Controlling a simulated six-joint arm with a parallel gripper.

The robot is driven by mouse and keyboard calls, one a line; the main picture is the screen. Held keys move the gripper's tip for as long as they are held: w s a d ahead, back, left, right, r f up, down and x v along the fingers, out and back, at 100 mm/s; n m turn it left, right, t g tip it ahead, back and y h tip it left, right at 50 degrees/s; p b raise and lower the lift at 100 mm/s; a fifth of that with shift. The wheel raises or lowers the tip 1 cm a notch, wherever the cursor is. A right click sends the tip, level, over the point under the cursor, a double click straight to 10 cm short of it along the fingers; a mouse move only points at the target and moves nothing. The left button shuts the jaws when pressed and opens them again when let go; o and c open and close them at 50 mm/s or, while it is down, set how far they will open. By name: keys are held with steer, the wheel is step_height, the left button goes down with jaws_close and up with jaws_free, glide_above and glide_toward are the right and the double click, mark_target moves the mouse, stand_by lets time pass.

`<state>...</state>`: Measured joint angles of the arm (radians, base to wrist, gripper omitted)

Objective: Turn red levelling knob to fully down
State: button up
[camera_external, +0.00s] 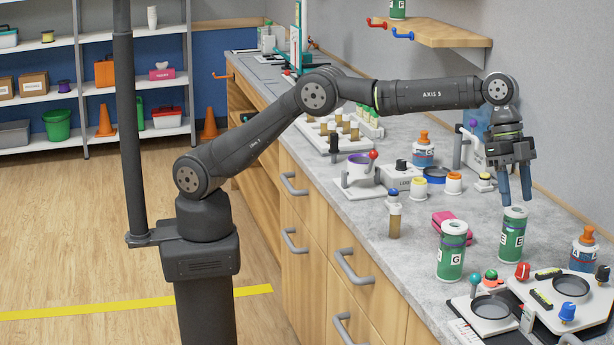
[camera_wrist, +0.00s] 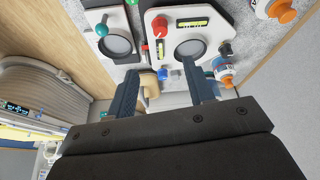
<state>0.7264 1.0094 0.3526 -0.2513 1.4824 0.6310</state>
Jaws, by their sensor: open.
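The red levelling knob (camera_external: 522,271) stands on a white levelling plate (camera_external: 590,312) at the front right of the bench. In the wrist view the red knob (camera_wrist: 159,26) shows at the top middle, beside a green level vial (camera_wrist: 193,22) and a round grey disc (camera_wrist: 189,49). My gripper (camera_external: 515,197) points down above the bench, behind the plate and apart from the knob. Its jaws are open and look empty. In the wrist view my gripper (camera_wrist: 160,72) has its fingers spread, with the knob beyond them. The knob's exact turn cannot be read.
A green canister (camera_external: 512,234) stands just below my fingers, and another green canister (camera_external: 452,252) stands to its left. An orange-capped bottle (camera_external: 584,250) stands behind.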

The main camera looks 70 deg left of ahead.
mark_target(524, 265)
steer(key=shift+n+t, duration=0.3)
steer(key=shift+n, duration=0.6)
steer(key=x, duration=1.5)
steer(key=shift+s+a+f, duration=0.1)
steer(key=shift+s+f, duration=0.05)
steer(key=shift+s, duration=0.2)
steer(key=c, duration=1)
